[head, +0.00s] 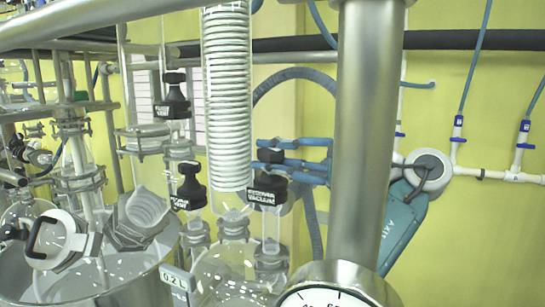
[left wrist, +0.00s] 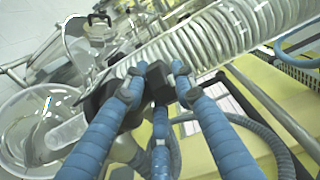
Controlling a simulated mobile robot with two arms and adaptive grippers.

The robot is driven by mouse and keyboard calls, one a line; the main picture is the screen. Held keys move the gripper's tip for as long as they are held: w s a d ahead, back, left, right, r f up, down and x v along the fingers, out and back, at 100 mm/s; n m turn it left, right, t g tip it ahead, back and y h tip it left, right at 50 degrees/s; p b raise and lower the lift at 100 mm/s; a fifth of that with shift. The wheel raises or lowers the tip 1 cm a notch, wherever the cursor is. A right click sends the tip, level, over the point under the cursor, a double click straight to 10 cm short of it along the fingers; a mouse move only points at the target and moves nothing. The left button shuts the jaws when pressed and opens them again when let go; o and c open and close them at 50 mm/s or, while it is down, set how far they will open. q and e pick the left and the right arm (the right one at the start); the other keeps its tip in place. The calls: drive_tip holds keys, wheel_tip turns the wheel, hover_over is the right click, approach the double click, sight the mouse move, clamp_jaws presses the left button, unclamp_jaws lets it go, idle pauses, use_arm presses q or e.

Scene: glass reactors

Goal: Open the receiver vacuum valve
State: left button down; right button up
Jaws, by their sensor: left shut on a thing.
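The receiver vacuum valve has a black knob (head: 270,155) above a black tag (head: 267,190) that appears to read "RECEIVER VACUUM". It stands on a glass neck of the receiver vessel (head: 238,270), right of the glass coil. My left gripper (head: 278,156), with blue fingers, reaches the knob from the right and is shut on it. In the left wrist view the blue fingers (left wrist: 158,88) close around the black knob (left wrist: 157,76). The fingers partly cover the knob, and its turn angle cannot be told. My right gripper is not in view.
A large glass coil (head: 228,100) hangs close left of the knob. Other black valve knobs (head: 190,182) (head: 174,95) stand further left. A thick steel post (head: 365,130) and a round gauge (head: 325,297) are in front. White pipes (head: 490,174) run along the yellow wall.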

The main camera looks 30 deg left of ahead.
use_arm(q)
drive_tip(key=shift+g, duration=0.3)
drive_tip(key=c, duration=1.4)
unclamp_jaws()
drive_tip(key=shift+w+a, duration=0.1)
drive_tip(key=shift+a, duration=0.05)
wheel_tip(320, 180, up, 9)
drive_tip(key=shift+f, duration=0.15)
drive_tip(key=shift+r, duration=0.6)
